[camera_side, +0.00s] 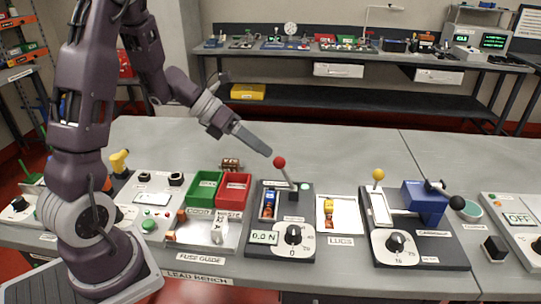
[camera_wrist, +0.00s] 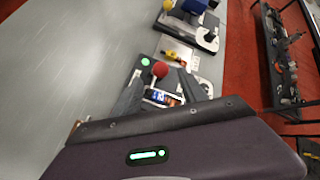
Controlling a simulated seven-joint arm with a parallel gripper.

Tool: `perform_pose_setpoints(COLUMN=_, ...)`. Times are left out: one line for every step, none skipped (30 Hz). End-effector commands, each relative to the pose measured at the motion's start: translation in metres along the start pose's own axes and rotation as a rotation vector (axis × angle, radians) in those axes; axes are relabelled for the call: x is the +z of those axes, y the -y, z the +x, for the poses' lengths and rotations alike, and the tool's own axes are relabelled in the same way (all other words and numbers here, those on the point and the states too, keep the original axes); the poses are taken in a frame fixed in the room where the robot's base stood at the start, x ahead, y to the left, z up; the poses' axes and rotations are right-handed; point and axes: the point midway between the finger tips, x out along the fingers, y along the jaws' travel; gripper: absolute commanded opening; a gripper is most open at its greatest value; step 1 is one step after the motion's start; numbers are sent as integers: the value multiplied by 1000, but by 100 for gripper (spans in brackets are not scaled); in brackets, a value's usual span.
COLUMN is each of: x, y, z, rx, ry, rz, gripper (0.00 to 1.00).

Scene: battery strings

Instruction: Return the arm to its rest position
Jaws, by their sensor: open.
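My gripper (camera_side: 267,152) is in the air above the bench in the side view, pointing down to the right. Its tip is just up and left of the red lever ball (camera_side: 279,162); I cannot tell whether they touch. In the wrist view my gripper (camera_wrist: 158,84) has its two fingers apart with nothing held between them. The red ball (camera_wrist: 160,69) shows between and beyond the fingertips there. The lever stands on a dark tester (camera_side: 292,237) with a display and a black knob.
Green (camera_side: 204,190) and red (camera_side: 234,191) bins stand left of the tester. A white tray (camera_side: 340,214) with small yellow and orange parts lies right of it. A press with a yellow ball (camera_side: 378,174) and blue block (camera_side: 425,199) stands further right.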

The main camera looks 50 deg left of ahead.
Motion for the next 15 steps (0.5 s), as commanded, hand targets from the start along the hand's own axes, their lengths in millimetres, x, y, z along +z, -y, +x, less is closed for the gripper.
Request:
perform_pose_setpoints(x=1, y=-1, z=-8, rx=3, ry=3, rz=1, gripper=50)
perform_pose_setpoints(x=0, y=-1, z=-11, rx=3, ry=2, rz=0, gripper=50)
perform_pose_setpoints(x=0, y=-1, z=-15, rx=2, ry=1, rz=0, gripper=50)
perform_pose_setpoints(x=0, y=0, z=-16, rx=2, ry=0, rz=1, gripper=50)
perform_pose_setpoints(x=0, y=0, z=-18, rx=1, ry=0, rz=0, gripper=50)
perform_pose_setpoints(x=0, y=0, z=-18, rx=1, ry=0, rz=0, gripper=50)
perform_pose_setpoints(x=0, y=0, z=-18, rx=0, ry=-1, rz=-1, gripper=50)
perform_pose_setpoints(x=0, y=0, z=-18, rx=0, ry=-1, rz=-1, gripper=50)
perform_pose_setpoints(x=0, y=0, z=-18, rx=0, ry=-1, rz=0, gripper=50)
perform_pose_setpoints(x=0, y=0, z=-18, rx=0, ry=-1, rz=0, gripper=50)
perform_pose_setpoints(x=0, y=0, z=-18, rx=0, ry=-1, rz=0, gripper=50)
perform_pose_setpoints(x=0, y=0, z=-18, rx=-1, ry=-1, rz=2, gripper=50)
perform_pose_setpoints(x=0, y=3, z=-18, rx=-4, ry=-3, rz=14, gripper=50)
perform_pose_setpoints(x=1, y=8, z=-18, rx=-12, ry=-9, rz=45, gripper=50)
perform_pose_setpoints(x=4, y=23, z=-20, rx=-32, ry=-21, rz=125, gripper=50)
